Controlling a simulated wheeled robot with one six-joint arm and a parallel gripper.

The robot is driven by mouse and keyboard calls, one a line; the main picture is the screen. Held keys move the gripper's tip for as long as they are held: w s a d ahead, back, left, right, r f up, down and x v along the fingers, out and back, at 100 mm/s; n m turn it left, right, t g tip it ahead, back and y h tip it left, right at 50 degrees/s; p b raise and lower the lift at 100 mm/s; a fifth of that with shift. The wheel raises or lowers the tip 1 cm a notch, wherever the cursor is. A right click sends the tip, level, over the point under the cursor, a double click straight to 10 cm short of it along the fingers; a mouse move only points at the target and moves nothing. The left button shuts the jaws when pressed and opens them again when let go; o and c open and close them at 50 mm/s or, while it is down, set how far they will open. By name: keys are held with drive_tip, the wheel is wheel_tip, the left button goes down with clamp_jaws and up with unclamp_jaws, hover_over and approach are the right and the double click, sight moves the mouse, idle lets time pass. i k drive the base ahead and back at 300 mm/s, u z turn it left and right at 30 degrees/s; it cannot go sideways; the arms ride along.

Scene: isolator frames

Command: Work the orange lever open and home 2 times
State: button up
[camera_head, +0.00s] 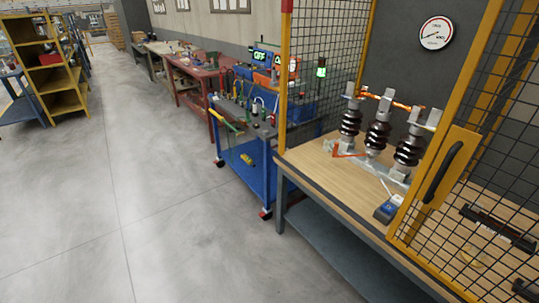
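An isolator with several dark ribbed insulators (377,136) stands upright on a wooden-topped bench (330,185). An orange bar (392,101) lies across the insulator tops, between grey metal end pieces. A small orange-red angled piece (345,154) sits low at the isolator's left foot. I cannot tell for sure which of these orange parts is the lever. My gripper is not in view.
A yellow-framed mesh panel with a black handle (442,172) stands in front of the bench's right part. Another mesh panel (314,75) stands left of the isolator. A blue box (387,211) lies near the bench's front edge. A blue cart (256,172) stands left. The grey floor (120,190) is clear.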

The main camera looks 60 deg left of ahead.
sight(376, 140)
drive_tip(key=u, duration=1.15)
drive_tip(key=i, duration=0.35)
drive_tip(key=u, duration=0.9)
drive_tip(key=i, duration=1.55)
drive_tip(key=u, duration=0.6)
